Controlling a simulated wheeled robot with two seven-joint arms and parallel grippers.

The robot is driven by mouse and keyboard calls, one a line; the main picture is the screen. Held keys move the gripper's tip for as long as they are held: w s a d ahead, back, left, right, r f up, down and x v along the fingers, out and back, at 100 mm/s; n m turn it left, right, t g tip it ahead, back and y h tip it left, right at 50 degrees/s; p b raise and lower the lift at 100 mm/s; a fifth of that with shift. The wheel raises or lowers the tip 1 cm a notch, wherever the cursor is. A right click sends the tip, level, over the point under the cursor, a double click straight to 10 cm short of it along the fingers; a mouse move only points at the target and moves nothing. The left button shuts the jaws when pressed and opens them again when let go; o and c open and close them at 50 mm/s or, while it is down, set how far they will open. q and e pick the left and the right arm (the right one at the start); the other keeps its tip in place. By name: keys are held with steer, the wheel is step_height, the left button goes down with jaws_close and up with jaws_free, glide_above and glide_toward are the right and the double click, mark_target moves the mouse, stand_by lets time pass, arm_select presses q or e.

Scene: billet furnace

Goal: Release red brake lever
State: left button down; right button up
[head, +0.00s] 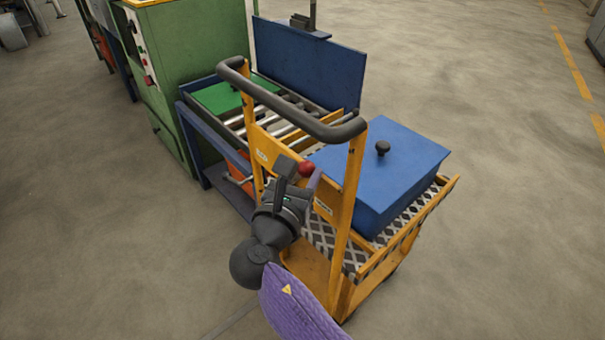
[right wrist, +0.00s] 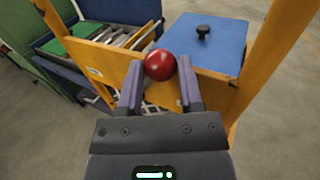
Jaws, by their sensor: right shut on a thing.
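The red brake lever shows as a red ball knob (head: 306,169) on the orange cart (head: 345,215), just below its black handlebar. In the right wrist view the red knob (right wrist: 160,65) sits between the tips of my right gripper (right wrist: 160,85). The two fingers are closed on it from both sides. In the head view my right gripper (head: 300,180) reaches the knob from the lower left; its fingers are partly hidden by the wrist. The lever's shaft below the knob is hidden. My left gripper is not in view.
A blue box with a black knob (head: 385,175) stands on the cart's patterned deck. Behind the cart are a blue roller table (head: 215,185) with an upright blue panel (head: 305,65) and a green cabinet (head: 195,60). The floor at right and lower left is clear.

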jaws_close()
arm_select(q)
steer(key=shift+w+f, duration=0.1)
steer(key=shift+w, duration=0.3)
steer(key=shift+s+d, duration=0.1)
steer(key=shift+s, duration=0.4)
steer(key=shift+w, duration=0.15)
